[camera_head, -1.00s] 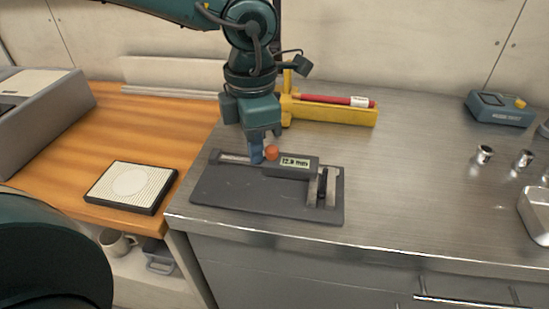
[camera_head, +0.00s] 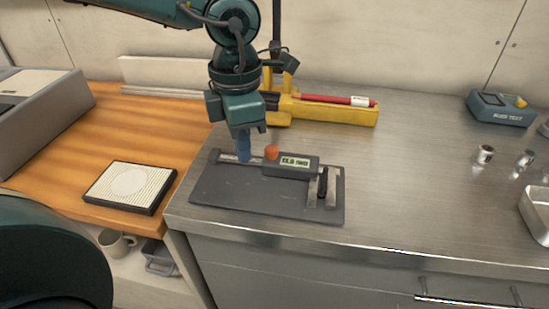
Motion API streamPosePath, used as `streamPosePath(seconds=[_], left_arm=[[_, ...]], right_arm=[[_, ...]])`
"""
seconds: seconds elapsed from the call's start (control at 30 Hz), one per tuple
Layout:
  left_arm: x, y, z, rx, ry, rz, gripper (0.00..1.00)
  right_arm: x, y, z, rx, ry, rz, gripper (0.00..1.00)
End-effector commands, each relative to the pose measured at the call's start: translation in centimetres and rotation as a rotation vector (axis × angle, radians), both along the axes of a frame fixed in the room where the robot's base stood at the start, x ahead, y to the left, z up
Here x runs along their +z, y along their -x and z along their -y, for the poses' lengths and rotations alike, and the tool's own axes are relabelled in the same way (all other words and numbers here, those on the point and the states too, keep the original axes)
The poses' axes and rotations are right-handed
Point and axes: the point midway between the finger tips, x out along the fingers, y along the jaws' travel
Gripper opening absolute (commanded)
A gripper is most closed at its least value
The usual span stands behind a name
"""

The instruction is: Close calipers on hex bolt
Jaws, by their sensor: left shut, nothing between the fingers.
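The calipers (camera_head: 292,167) lie on a dark grey mat (camera_head: 235,194) near the front edge of the steel counter. They have a dark body with a small lit display, an orange knob (camera_head: 271,152) and grey jaws at the right end. A small dark piece between the jaws looks like the hex bolt (camera_head: 322,182); whether both jaws touch it is too small to tell. My left gripper (camera_head: 244,158) points down with its blue fingers shut and empty, over the beam just left of the orange knob, apart from it. My right gripper is not in view.
A yellow holder (camera_head: 335,112) with a red stick stands behind the mat. A blue-grey tester box (camera_head: 500,108), metal sockets (camera_head: 485,154) and a metal tray (camera_head: 538,212) are at the right. A dark-edged pad (camera_head: 130,187) lies on the wood at left. The counter's middle is clear.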

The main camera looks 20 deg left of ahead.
Motion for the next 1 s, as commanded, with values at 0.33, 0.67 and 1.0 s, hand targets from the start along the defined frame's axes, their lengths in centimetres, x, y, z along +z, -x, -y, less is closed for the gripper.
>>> streamPosePath(seconds=[0.33,0.67,1.0], left_arm=[[2.2,0.0,0.0,0.001,-0.001,0.002,0.00],[4.9,0.0,0.0,0.001,0.000,0.001,0.00],[7.6,0.0,0.0,0.001,0.000,0.001,0.00]], right_arm=[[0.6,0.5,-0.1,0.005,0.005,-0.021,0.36],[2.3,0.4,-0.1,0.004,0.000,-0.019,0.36],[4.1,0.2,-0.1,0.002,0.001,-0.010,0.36]])
